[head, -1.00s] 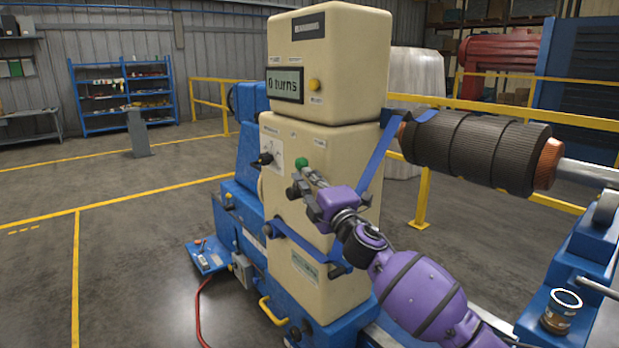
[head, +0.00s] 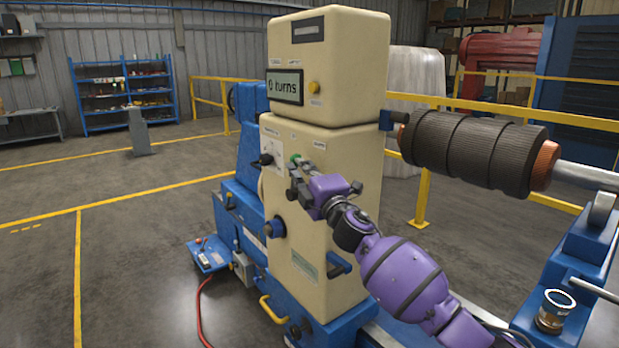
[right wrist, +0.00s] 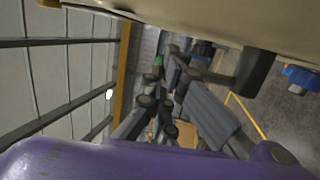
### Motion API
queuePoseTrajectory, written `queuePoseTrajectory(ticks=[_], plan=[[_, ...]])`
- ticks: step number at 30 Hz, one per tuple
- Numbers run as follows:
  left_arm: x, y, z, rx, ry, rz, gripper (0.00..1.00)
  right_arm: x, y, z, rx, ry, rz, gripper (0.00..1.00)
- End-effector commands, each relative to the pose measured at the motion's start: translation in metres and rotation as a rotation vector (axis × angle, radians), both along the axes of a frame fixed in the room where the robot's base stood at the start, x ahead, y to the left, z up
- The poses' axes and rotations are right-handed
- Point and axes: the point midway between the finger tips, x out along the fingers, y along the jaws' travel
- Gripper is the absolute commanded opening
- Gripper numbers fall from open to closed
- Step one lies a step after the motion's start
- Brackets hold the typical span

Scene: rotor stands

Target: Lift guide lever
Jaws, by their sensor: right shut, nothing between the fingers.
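A tall cream machine cabinet (head: 318,155) stands at the middle of the head view. A green knob (head: 294,158) shows on its front face and looks like a lever end; its stem is hidden behind my right gripper. My right gripper (head: 296,178) is shut and empty just below the green knob; I cannot tell whether they touch. In the right wrist view the green knob (right wrist: 158,61) shows small beyond the dark fingers. A black knob (head: 265,159) on a white plate sits left of it. My left gripper is in neither view.
A display (head: 285,88) reads "0 turns". A dark ribbed rotor (head: 470,153) lies at the right. Floor at left is open.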

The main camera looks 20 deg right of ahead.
Motion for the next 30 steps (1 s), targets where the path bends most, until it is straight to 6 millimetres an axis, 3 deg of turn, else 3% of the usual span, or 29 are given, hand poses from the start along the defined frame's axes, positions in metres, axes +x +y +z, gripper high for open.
queuePoseTrajectory(ticks=[5, 18, 30], plan=[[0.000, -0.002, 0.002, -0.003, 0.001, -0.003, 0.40, 0.018, 0.007, 0.012, 0.002, -0.003, 0.000, 0.00], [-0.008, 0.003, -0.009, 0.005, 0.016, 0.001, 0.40, 0.056, 0.021, 0.016, 0.001, 0.002, 0.000, 0.00], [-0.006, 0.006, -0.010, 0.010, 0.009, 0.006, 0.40, 0.069, 0.025, 0.017, 0.000, 0.001, 0.000, 0.00]])
